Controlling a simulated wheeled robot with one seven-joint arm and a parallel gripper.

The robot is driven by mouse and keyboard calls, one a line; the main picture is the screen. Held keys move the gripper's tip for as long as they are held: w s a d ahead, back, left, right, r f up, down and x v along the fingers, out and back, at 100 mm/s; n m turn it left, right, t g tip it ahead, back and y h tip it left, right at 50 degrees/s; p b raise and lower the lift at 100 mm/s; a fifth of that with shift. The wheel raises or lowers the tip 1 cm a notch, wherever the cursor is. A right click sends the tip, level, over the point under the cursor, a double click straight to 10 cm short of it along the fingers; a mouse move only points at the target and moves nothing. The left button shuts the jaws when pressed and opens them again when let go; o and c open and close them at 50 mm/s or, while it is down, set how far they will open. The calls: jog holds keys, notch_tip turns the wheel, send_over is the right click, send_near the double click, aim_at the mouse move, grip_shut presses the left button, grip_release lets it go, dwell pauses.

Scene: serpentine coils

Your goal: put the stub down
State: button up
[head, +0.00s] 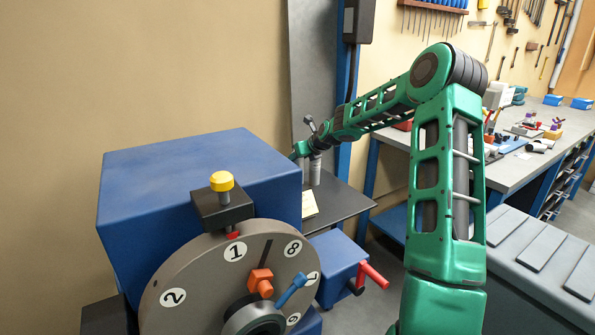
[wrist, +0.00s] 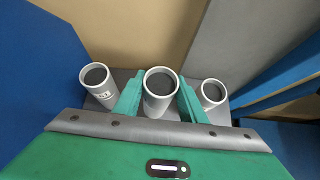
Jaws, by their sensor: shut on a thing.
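My gripper (wrist: 160,88) is shut on the middle one of three short grey tubes in the wrist view. I take this held tube (wrist: 157,106) to be the stub. One green finger lies on each side of it, and its open dark top faces the camera. Its lower end is hidden, so I cannot tell whether it touches the surface below. In the head view my gripper (head: 301,150) is small and partly hidden, above the far part of a dark grey shelf (head: 345,206) behind the blue machine.
A left tube (wrist: 98,90) and a right tube (wrist: 212,95) stand close beside the fingers. The blue machine housing (head: 190,180) with a numbered dial (head: 185,270) is in front. A yellow note (head: 309,205) lies on the shelf. A workbench (head: 515,170) stands at right.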

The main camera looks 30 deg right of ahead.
aim_at(301, 164)
jog(key=shift+o, duration=0.2)
jog(key=shift+a+f, duration=0.1)
jog(key=shift+f, duration=1.75)
jog(key=o, duration=1.4)
jog(key=shift+s, duration=0.15)
